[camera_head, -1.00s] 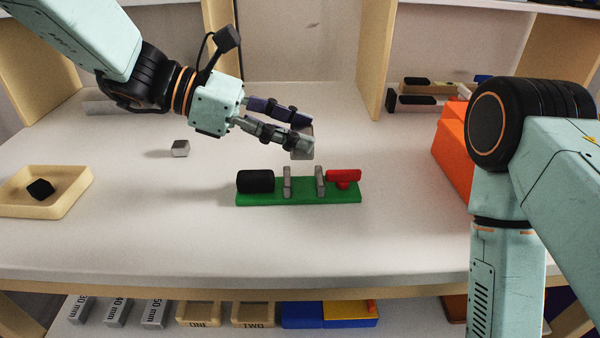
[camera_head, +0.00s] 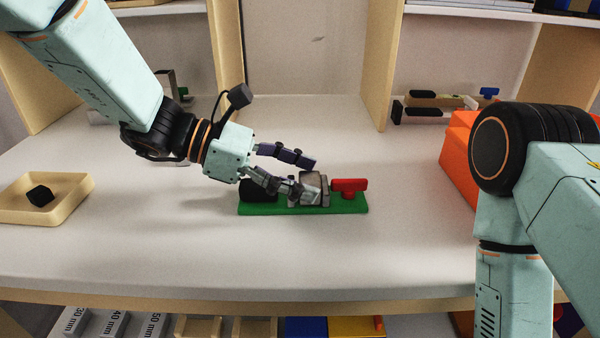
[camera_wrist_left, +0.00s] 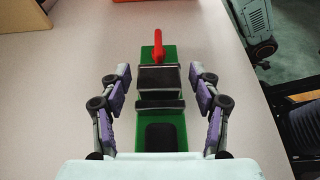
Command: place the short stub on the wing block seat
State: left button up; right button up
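The short stub, a grey block (camera_head: 313,180), sits at the two grey uprights of the green wing block (camera_head: 350,206); it also shows in the left wrist view (camera_wrist_left: 159,79). The wing block has a black rounded piece at its left end and a red wing handle (camera_head: 350,186) at its right. My left gripper (camera_head: 309,177) is over the block, its fingers spread to either side of the stub. In the left wrist view the fingers (camera_wrist_left: 162,92) stand clear of it. How deep the stub sits is partly hidden. My right gripper is out of view.
A beige tray (camera_head: 73,207) with a black piece (camera_head: 40,195) stands at the left. An orange bin (camera_head: 457,150) is at the right, beside my right arm. Several parts lie at the back right. The table front is clear.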

pick_arm(q)
jog(key=shift+w+d, duration=0.1)
jog(key=p+v, duration=0.3)
jog(key=v, duration=0.7)
jog(key=shift+a+r, duration=0.2)
jog(key=shift+a, duration=0.15)
jog(key=shift+a+r, duration=0.15)
jog(key=shift+a, duration=0.5)
